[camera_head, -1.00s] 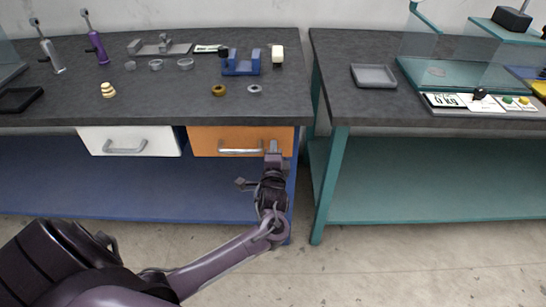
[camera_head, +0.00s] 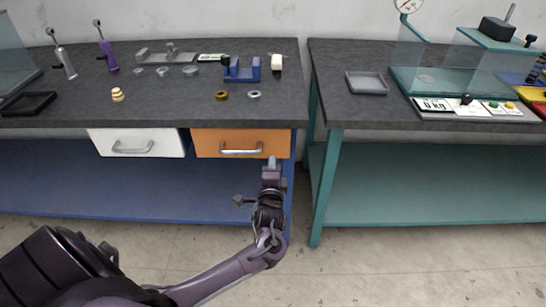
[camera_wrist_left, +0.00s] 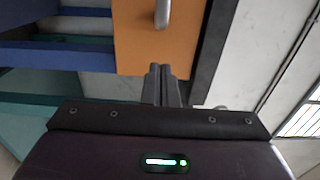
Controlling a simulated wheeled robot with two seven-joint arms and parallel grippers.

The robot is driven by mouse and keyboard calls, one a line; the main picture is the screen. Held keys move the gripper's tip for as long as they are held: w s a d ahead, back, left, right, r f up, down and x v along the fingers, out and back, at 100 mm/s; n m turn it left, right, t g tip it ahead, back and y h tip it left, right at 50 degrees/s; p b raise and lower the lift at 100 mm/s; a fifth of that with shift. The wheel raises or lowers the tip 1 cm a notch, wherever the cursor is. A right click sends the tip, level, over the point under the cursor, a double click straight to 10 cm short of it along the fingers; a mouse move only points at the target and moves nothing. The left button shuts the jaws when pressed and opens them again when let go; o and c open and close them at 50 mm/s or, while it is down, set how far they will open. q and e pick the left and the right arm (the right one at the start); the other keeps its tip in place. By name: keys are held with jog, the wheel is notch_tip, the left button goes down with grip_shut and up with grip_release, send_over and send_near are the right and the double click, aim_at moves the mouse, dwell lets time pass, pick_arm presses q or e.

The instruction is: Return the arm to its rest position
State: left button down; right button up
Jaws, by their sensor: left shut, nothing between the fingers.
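My left gripper (camera_head: 272,163) is in front of the orange drawer (camera_head: 213,151), near its right end and below the tabletop edge. Its fingers are shut and hold nothing. In the left wrist view the shut fingers (camera_wrist_left: 161,72) point at the orange drawer front (camera_wrist_left: 140,45), with the drawer handle (camera_wrist_left: 162,14) beyond and apart from them. The orange drawer looks closed. My left arm reaches in from the lower left. My right gripper is not in view.
The dark tabletop (camera_head: 180,108) above holds rings, a blue fixture (camera_head: 241,70) and tools. A white drawer (camera_head: 118,146) is left of the orange one. A teal bench (camera_head: 328,180) stands to the right, past a narrow gap. The floor in front is clear.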

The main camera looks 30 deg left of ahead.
pick_arm(q)
jog(key=v, duration=0.7)
jog(key=shift+f, duration=0.3)
